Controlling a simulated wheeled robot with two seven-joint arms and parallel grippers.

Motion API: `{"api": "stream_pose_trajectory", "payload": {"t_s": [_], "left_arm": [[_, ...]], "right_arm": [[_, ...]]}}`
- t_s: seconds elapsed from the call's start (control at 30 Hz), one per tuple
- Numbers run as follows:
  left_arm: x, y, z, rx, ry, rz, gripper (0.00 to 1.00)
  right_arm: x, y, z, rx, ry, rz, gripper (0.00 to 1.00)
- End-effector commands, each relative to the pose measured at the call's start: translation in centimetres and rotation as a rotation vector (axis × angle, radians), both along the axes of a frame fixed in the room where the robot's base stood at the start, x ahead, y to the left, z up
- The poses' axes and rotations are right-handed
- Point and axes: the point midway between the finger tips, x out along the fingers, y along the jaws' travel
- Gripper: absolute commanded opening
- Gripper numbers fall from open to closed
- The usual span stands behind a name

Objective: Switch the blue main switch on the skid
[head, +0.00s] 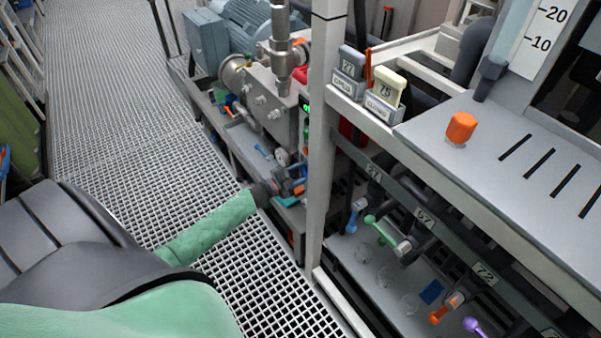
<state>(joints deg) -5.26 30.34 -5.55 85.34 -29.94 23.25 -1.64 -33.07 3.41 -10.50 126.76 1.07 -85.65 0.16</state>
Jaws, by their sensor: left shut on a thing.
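My left arm in its green sleeve reaches in from the left to the lower side of the skid. Its dark left gripper (280,188) is at the skid's edge, just left of the grey upright post, and is small in the picture. It is shut on a small blue part (288,201), which looks like the blue main switch. Orange-red bits show close beside it. The fingers hide most of the part, so its turn position cannot be told. My right gripper is not in view.
The grey post (321,150) stands close right of my gripper. Right of it are an orange knob (461,127) on a grey panel, tag blocks, and coloured valve handles, including a green one (380,230). Pump and motor (250,35) sit behind. The grating floor (110,110) is clear.

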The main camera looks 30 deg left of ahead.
Motion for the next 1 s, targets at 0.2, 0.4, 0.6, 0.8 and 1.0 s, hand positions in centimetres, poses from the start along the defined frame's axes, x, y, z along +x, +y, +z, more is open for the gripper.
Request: {"api": "stream_pose_trajectory", "payload": {"t_s": [0.2, 0.4, 0.6, 0.8, 1.0], "left_arm": [[-0.04, 0.09, -0.11, -0.009, 0.006, 0.001, 0.19], [-0.04, 0.09, -0.12, -0.009, 0.006, 0.001, 0.19], [-0.03, 0.06, -0.08, -0.009, 0.005, 0.0, 0.64], [-0.03, 0.03, -0.05, -0.008, 0.004, 0.001, 0.64], [-0.96, 0.39, -0.21, -0.008, 0.005, 0.0, 0.64]], "right_arm": [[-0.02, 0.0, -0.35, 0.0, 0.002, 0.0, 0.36], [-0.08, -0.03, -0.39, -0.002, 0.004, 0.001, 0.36], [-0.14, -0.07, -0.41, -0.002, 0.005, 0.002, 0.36], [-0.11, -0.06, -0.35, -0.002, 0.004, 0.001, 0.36], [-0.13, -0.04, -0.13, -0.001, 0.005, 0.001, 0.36]]}}
